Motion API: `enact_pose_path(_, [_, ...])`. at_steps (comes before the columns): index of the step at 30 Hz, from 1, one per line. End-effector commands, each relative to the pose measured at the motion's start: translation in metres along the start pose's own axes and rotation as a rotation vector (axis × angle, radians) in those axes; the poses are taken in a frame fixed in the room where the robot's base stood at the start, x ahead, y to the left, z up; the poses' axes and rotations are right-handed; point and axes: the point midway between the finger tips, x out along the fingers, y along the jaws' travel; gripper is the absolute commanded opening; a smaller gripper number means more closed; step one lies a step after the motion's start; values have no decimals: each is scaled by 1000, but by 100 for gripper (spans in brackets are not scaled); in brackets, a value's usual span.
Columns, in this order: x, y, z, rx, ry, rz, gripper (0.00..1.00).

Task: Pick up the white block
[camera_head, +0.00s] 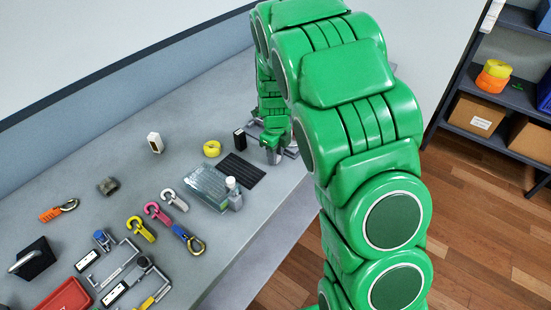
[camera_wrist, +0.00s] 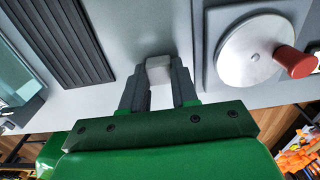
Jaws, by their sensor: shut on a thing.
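In the wrist view, a small white block (camera_wrist: 159,69) sits between the two grey fingers of my gripper (camera_wrist: 160,78). The fingers are closed on its sides, and its top end shows between the fingertips. I cannot tell whether it touches the grey surface below. In the head view, the gripper end (camera_head: 273,153) is near the right edge of the bench, right of the black ribbed mat. The block does not show clearly there; my green arm hides much of that area.
The black ribbed mat (camera_wrist: 60,40) is left of my gripper, and a plate with a silver disc (camera_wrist: 250,52) and red knob (camera_wrist: 295,62) is close on the right. A clear case (camera_head: 205,188), a yellow roll (camera_head: 212,149) and another white item (camera_head: 155,142) stand on the bench (camera_head: 90,150).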

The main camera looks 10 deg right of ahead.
Motion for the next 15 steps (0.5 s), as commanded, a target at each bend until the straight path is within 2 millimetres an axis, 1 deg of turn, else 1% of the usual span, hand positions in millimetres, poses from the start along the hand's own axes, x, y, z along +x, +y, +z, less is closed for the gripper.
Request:
enact_pose_path(9, [-2, 0, 0, 0, 0, 0, 0])
enact_pose_path(11, [-5, 0, 0, 0, 0, -1, 0])
enact_pose_path(15, [-19, -1, 0, 0, -1, -3, 0])
